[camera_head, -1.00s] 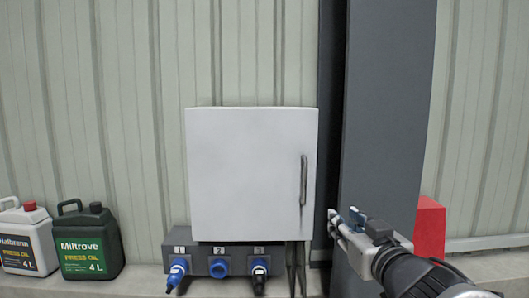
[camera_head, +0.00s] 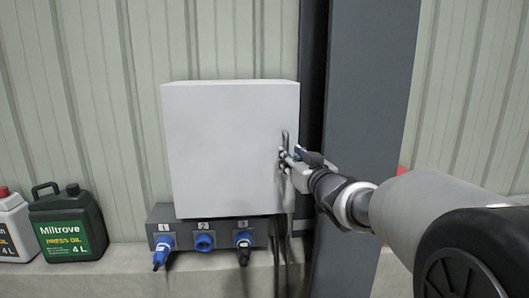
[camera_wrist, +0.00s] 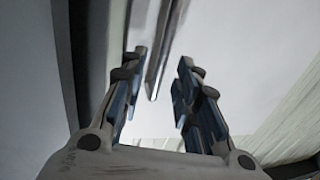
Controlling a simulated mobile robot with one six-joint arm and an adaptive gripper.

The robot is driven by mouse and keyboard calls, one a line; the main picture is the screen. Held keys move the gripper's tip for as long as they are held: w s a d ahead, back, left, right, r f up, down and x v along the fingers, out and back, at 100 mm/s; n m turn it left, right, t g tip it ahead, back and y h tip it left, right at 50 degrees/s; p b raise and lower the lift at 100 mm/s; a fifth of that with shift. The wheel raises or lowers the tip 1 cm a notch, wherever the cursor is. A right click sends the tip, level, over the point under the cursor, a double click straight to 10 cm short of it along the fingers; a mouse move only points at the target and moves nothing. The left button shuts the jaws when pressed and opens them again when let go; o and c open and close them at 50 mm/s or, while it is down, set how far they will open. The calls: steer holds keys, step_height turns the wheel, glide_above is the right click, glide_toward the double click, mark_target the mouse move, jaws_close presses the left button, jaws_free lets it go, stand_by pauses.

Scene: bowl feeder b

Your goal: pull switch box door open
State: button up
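The white switch box door (camera_head: 225,150) is shut on the wall, and its grey vertical handle (camera_head: 285,138) is at the door's right side. My gripper (camera_head: 286,156) is at the lower part of the handle in the head view. In the wrist view, my gripper (camera_wrist: 158,82) has its two blue-padded fingers apart. The handle (camera_wrist: 160,65) shows between and beyond the fingers, with its lower end near the gap's middle. I see clear space between the handle and each finger in the wrist view.
A socket block (camera_head: 180,212) with blue plugs is below the box. A dark pillar (camera_head: 360,110) stands just right of it, behind my arm. A green oil can (camera_head: 70,228) and a white can (camera_head: 14,235) stand on the ledge at left.

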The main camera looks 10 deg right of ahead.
mark_target(286, 175)
steer(key=shift+w+a, duration=0.2)
steer(key=shift+w, duration=0.7)
steer(key=shift+w+a, duration=0.15)
steer(key=shift+w, duration=0.75)
steer(key=shift+c, duration=0.5)
jaws_close()
